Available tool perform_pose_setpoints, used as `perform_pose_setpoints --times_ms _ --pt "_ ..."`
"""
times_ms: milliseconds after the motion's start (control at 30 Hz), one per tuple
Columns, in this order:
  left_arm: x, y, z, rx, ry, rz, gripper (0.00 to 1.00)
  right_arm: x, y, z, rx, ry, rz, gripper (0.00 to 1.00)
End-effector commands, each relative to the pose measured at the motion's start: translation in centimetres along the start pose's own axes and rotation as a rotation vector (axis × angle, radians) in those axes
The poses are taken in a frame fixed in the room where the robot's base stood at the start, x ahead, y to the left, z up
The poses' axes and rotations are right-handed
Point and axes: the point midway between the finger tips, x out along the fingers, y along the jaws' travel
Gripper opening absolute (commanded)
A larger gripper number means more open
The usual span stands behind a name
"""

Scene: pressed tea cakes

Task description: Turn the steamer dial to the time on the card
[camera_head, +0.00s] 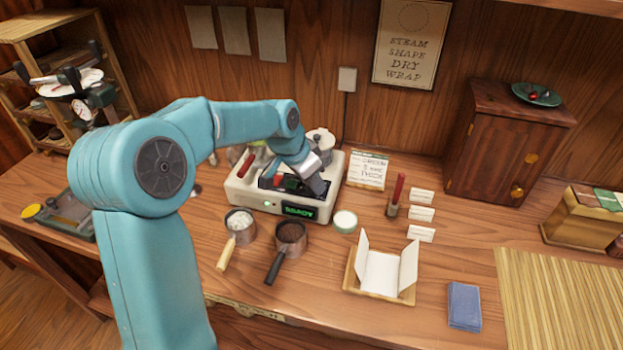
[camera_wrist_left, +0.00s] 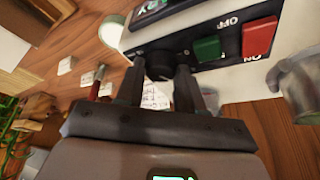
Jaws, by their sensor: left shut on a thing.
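The steamer (camera_head: 243,197) is a cream box on the bench in the head view, with a small green-lit display (camera_head: 299,211) on its front. In the left wrist view its dark panel carries a black round dial (camera_wrist_left: 158,60), a green button (camera_wrist_left: 207,48) and a red button (camera_wrist_left: 259,37) marked ON. My left gripper (camera_wrist_left: 160,78) is shut on the dial, one finger on each side. In the head view my left gripper (camera_head: 313,184) hides the dial. The card (camera_head: 367,170) stands right of the steamer; its small handwriting is hard to read. My right gripper is not in view.
Two handled cups, one with pale contents (camera_head: 240,224) and one with dark (camera_head: 290,236), stand in front of the steamer. A round green-sided tub (camera_head: 345,221), a red-handled tool (camera_head: 396,195) and small white labels (camera_head: 421,214) are to its right. An open paper wrapper (camera_head: 381,273) lies nearer.

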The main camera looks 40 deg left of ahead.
Motion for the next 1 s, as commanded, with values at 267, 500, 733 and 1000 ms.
perform_pose_setpoints --times_ms 267,500,733,1000 --pt "0.0 0.0 0.1 0.000 -0.001 0.001 0.07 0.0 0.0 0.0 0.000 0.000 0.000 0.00" --pt "0.0 0.0 0.0 0.000 -0.001 0.000 0.46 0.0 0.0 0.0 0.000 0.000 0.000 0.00" --pt "-0.7 -0.1 -0.1 0.000 0.003 -0.002 0.46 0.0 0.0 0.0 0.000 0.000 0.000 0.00" --pt "-6.6 -0.1 -0.1 -0.001 0.006 -0.004 0.46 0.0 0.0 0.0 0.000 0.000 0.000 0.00"
